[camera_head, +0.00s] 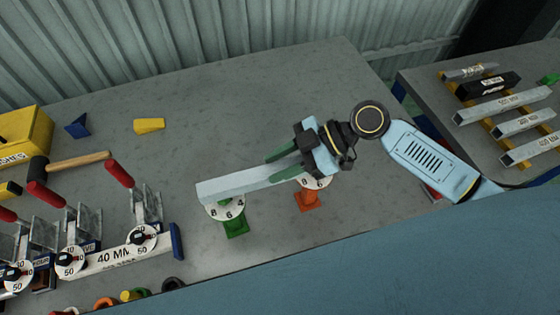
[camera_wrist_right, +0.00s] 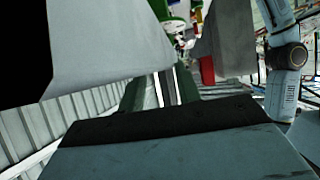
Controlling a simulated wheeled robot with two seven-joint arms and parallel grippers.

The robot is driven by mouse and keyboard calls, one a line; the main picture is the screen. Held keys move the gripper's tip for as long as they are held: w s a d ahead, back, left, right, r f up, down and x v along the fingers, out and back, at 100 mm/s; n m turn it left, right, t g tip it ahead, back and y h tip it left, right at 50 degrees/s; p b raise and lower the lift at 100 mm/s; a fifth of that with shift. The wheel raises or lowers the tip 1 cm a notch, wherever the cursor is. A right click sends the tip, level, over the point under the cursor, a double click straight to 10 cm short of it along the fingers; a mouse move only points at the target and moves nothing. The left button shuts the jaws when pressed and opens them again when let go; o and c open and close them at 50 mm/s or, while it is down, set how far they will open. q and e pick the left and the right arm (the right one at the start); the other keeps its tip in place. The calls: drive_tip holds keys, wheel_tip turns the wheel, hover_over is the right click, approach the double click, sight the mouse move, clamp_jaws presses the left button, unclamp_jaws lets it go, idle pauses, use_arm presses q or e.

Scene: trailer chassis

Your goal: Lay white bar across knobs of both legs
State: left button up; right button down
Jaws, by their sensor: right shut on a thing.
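The white bar (camera_head: 240,184) is a long pale bar in the head view, lying roughly left to right. My right gripper (camera_head: 287,163) is shut on it near its right end, with green fingers along its sides. The green leg (camera_head: 236,228) stands under the bar's left part, its white numbered knob (camera_head: 226,210) partly hidden by the bar. The orange leg (camera_head: 308,201) stands under the gripper end, its white knob (camera_head: 318,183) partly covered. I cannot tell whether the bar touches the knobs. The right wrist view shows the green fingers (camera_wrist_right: 158,92) close up. My left gripper is out of view.
Red-handled clamps (camera_head: 120,174) and a white "40 MM" bar (camera_head: 115,256) fill the lower left. A hammer (camera_head: 80,161), blue wedge (camera_head: 78,126) and yellow block (camera_head: 149,125) lie behind. A rack of bars (camera_head: 500,105) stands on the right table. The back middle of the table is clear.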

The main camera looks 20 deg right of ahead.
drive_tip(key=shift+f+b, duration=0.35)
drive_tip(key=c, duration=0.9)
unclamp_jaws()
drive_tip(key=shift+d, duration=0.1)
drive_tip(key=b+v, duration=0.2)
drive_tip(key=v, duration=1)
drive_tip(key=shift+s+d+r, duration=0.1)
drive_tip(key=shift+d+r, duration=0.25)
drive_tip(key=shift+d, duration=0.2)
